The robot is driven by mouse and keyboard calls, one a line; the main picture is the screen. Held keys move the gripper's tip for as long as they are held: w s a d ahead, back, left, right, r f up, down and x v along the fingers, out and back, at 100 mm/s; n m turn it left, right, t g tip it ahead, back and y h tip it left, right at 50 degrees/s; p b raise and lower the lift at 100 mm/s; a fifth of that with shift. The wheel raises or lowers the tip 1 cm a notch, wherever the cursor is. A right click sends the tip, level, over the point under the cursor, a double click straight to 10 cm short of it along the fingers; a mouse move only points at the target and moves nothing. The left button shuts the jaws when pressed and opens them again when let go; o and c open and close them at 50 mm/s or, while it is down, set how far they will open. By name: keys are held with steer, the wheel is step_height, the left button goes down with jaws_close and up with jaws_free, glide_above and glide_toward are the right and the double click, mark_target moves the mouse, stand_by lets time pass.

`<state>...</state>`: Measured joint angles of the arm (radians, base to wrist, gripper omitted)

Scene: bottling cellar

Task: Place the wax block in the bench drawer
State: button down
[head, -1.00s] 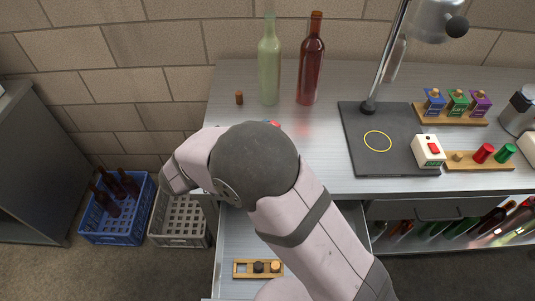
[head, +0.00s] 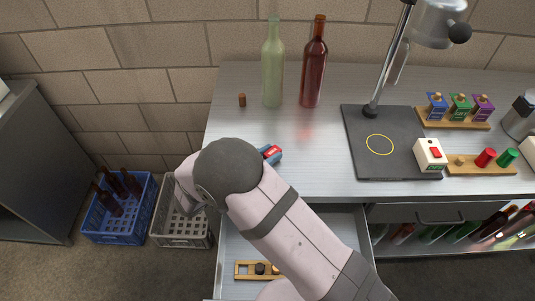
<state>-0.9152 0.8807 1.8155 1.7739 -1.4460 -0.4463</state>
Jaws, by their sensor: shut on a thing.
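A small red block with a pale mark, which looks like the wax block (head: 272,151), shows just right of my arm's dark elbow in the head view, over the front part of the bench top. Blue parts at its sides look like the fingertips of my gripper (head: 275,156), shut on it. The rest of my gripper is hidden behind my arm. The bench drawer (head: 345,222) is open below the bench front. My arm crosses over it and hides much of its inside.
A wooden holder with dark and tan pieces (head: 243,270) lies in the drawer. A green bottle (head: 272,75), a red bottle (head: 313,75) and a cork (head: 242,100) stand behind. A lamp on a dark board (head: 365,175) stands right. Crates (head: 120,235) sit on the floor left.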

steer(key=shift+f, duration=0.15)
steer(key=c, duration=1.5)
jaws_free()
steer(key=shift+s+a+r, duration=0.1)
steer(key=shift+a+r, duration=0.05)
steer(key=shift+r, duration=0.1)
steer(key=p+v, duration=0.2)
steer(key=v, duration=0.8)
steer(key=shift+s+a, duration=0.1)
steer(key=shift+o, duration=0.5)
steer(key=shift+s+a+r+p, duration=0.15)
steer(key=shift+s+a+p, duration=0.15)
steer(key=shift+s+a, duration=0.2)
